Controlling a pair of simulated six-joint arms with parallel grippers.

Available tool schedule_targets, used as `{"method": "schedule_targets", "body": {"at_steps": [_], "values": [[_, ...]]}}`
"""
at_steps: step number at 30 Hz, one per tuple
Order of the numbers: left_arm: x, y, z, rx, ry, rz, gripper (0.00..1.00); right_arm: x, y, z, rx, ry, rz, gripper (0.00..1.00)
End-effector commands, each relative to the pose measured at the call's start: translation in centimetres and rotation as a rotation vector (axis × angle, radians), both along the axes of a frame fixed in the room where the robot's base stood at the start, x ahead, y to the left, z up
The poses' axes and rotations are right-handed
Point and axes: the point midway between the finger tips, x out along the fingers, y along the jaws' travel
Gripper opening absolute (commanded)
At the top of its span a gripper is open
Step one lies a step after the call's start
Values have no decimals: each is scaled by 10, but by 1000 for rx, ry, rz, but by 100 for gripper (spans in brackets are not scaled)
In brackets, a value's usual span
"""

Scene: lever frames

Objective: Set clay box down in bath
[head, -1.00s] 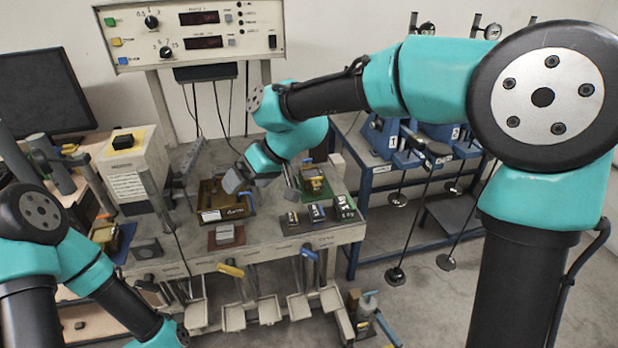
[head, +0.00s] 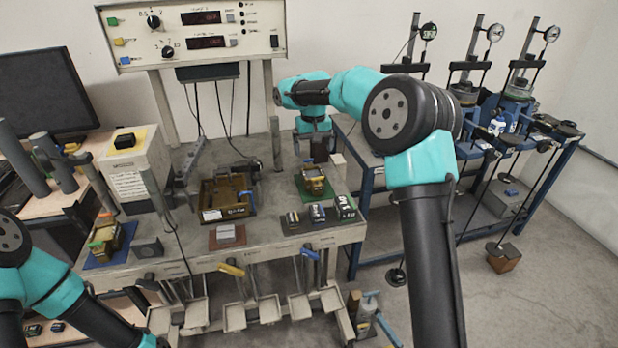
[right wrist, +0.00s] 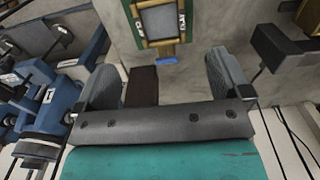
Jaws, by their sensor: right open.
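A brass-framed box with a grey top (head: 313,180) sits on a green mat at the right of the bench; a similar box (head: 106,236) sits on a blue mat at the left. My right gripper (head: 318,150) is at the back right of the bench, beyond the green mat. In the right wrist view it is open (right wrist: 165,75), with a brass-framed box (right wrist: 160,22) ahead of its fingers, apart from them. My left gripper is out of view.
A dark brown block (right wrist: 140,87) shows near one right finger. Small weights (head: 318,214) and a red mat (head: 227,237) lie at the bench front. A post (head: 276,145) stands behind the bath. Blue loading frames (head: 510,115) stand at the right.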

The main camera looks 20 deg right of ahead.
Motion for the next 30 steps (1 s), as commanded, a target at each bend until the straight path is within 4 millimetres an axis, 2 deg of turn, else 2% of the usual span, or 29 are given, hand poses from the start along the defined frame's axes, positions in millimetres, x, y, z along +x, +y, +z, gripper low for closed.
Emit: {"method": "schedule_targets", "body": {"at_steps": [11, 30], "values": [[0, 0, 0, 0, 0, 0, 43, 0, 1, -6, 2, 1, 3, 96], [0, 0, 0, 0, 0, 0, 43, -1, 1, -62, 4, 1, 3, 96]]}}
